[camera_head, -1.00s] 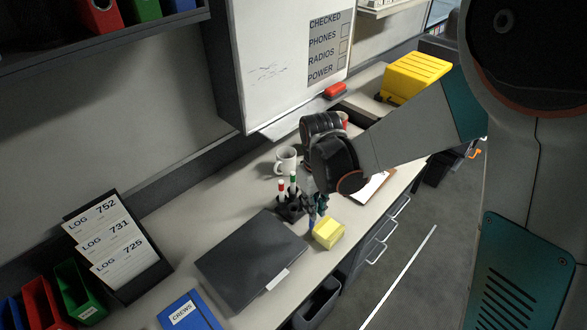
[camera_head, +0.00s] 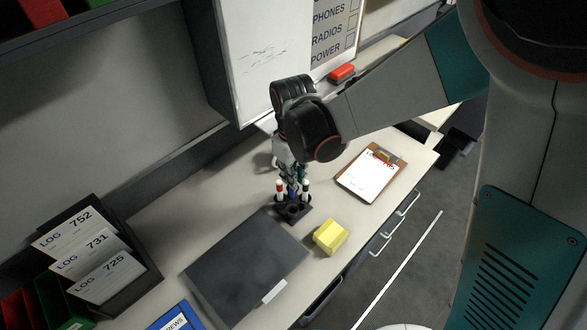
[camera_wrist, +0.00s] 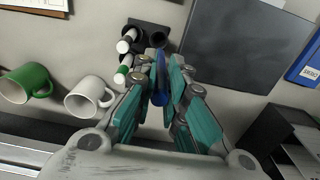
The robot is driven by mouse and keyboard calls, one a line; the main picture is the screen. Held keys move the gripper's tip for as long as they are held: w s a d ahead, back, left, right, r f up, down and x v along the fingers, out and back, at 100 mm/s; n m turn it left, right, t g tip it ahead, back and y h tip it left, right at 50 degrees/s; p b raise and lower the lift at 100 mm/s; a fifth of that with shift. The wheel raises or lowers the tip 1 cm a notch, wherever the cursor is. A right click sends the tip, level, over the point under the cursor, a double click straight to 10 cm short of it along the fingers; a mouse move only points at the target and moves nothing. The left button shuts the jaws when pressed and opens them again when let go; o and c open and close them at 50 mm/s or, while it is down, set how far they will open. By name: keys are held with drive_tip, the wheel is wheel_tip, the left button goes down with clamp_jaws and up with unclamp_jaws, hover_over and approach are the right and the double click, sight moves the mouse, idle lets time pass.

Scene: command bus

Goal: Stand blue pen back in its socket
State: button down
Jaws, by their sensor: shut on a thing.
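My gripper (camera_head: 294,183) points down right over the dark pen holder (camera_head: 293,211). It is shut on the blue pen (camera_wrist: 159,92), which shows between the teal fingers in the wrist view. In the head view only a bit of blue shows among the fingers. The holder (camera_wrist: 151,27) holds other white pens, including a red-banded one (camera_head: 279,188) and a green-banded one (camera_wrist: 121,72). A dark round socket (camera_wrist: 157,39) looks empty, just beyond the fingertips in the wrist view. I cannot tell whether the blue pen's tip is inside a socket.
A dark flat folder (camera_head: 245,265) lies beside the holder, and a yellow block (camera_head: 330,236) sits to its right. A clipboard (camera_head: 371,173) lies farther right. A white mug (camera_wrist: 88,96) and a green mug (camera_wrist: 27,83) stand near the gripper in the wrist view.

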sight(293, 196)
drive_tip(key=shift+w+f+b, duration=0.1)
drive_tip(key=shift+f+b, duration=0.85)
drive_tip(key=shift+f, duration=0.8)
drive_tip(key=shift+f+b, duration=1.45)
drive_tip(key=shift+b, duration=0.1)
idle(0.4)
drive_tip(key=shift+f+b, duration=0.3)
drive_tip(key=shift+f, duration=0.1)
drive_tip(key=shift+f+b, duration=1.05)
drive_tip(key=shift+f, duration=0.1)
drive_tip(key=c, duration=1.6)
unclamp_jaws()
drive_tip(key=shift+o, duration=0.2)
